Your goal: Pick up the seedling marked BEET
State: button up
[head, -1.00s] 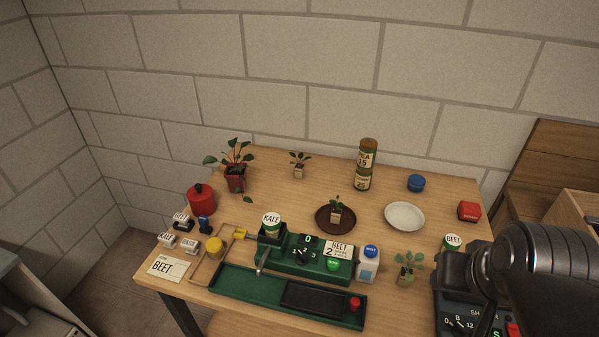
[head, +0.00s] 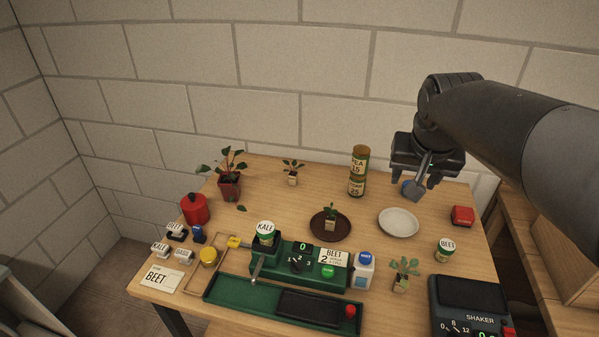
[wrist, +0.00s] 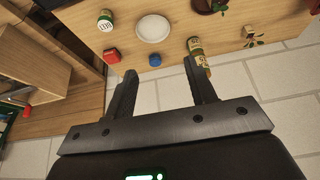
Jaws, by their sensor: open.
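Three small seedlings in pale cube pots show in the head view. One seedling (head: 330,222) stands on a brown saucer (head: 315,232), one back seedling (head: 292,176) stands near the wall, and one front seedling (head: 401,281) stands at the front right. Their pot markings are too small to read, so I cannot tell which is BEET. The back seedling also shows in the wrist view (wrist: 250,33). My gripper (head: 417,193) is open and empty above the table's back right, apart from all seedlings. In the wrist view my gripper (wrist: 160,71) has nothing between its fingers.
A white plate (head: 399,223), blue tub (head: 407,187), red box (head: 462,216) and BEET jar (head: 445,250) are on the right. Stacked tins (head: 358,172) stand at the back. A green machine (head: 272,262), white bottle (head: 363,270) and shaker (head: 470,298) line the front.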

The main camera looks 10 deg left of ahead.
jog(key=w+a+f, duration=0.2)
jog(key=w+a, duration=0.6)
jog(key=w, duration=0.4)
send_near(293, 174)
jog(key=shift+g, duration=0.3)
jog(key=x, duration=0.5)
jog(key=shift+w+d+f, duration=0.2)
jog(key=shift+w+f, duration=0.05)
jog(key=shift+w, duration=0.1)
jog(key=shift+a+x, duration=0.2)
jog(key=shift+x, duration=2.5)
jog(key=shift+r, duration=0.1)
jog(key=c, duration=1.1)
